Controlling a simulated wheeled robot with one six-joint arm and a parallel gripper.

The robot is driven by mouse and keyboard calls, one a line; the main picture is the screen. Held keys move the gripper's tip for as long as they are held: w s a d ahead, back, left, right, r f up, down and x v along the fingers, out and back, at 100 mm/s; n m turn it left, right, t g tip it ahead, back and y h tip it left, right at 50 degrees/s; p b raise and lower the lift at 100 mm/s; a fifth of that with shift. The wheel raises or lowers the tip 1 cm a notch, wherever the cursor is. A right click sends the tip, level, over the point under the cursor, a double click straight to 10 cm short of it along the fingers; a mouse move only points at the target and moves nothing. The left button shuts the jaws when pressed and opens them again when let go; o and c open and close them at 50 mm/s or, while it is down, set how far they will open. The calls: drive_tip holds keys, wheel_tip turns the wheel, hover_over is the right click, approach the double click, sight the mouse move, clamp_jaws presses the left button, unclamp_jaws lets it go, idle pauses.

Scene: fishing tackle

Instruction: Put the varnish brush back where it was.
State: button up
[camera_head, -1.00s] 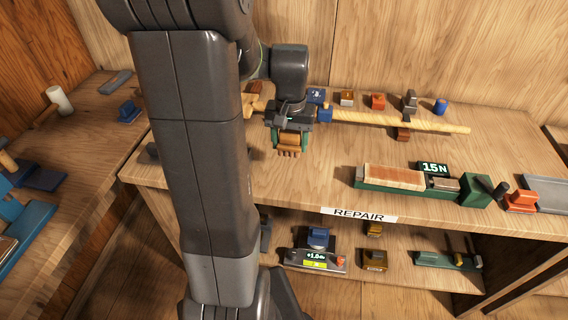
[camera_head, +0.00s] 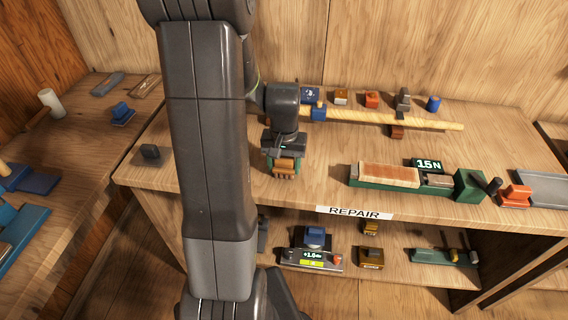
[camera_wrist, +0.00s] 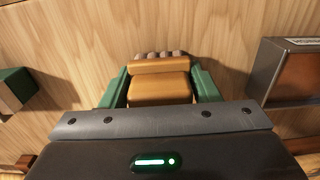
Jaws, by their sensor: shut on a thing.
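The varnish brush appears to be the tan-orange block with a row of grey-brown tips (camera_wrist: 160,85) in the wrist view. It also shows in the head view (camera_head: 285,166), over the left part of the repair bench. My gripper (camera_wrist: 161,90) has green fingers, one on each side of the block, and is shut on it. In the head view my gripper (camera_head: 284,163) points down, a little above or at the bench top; the exact gap cannot be told. Its former place is not marked in view.
The repair bench (camera_head: 310,180) has clear wood around my gripper. A long rod (camera_head: 400,121) lies behind, with several small blocks beyond it. A green-based device (camera_head: 390,177) lies to the right. A dark block (camera_head: 150,152) sits left. The lower shelf (camera_head: 395,262) holds more items.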

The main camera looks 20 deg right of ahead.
drive_tip(key=o, duration=1)
wheel_tip(320, 180, up, 12)
drive_tip(key=shift+r+p, duration=0.15)
drive_tip(key=shift+p, duration=0.25)
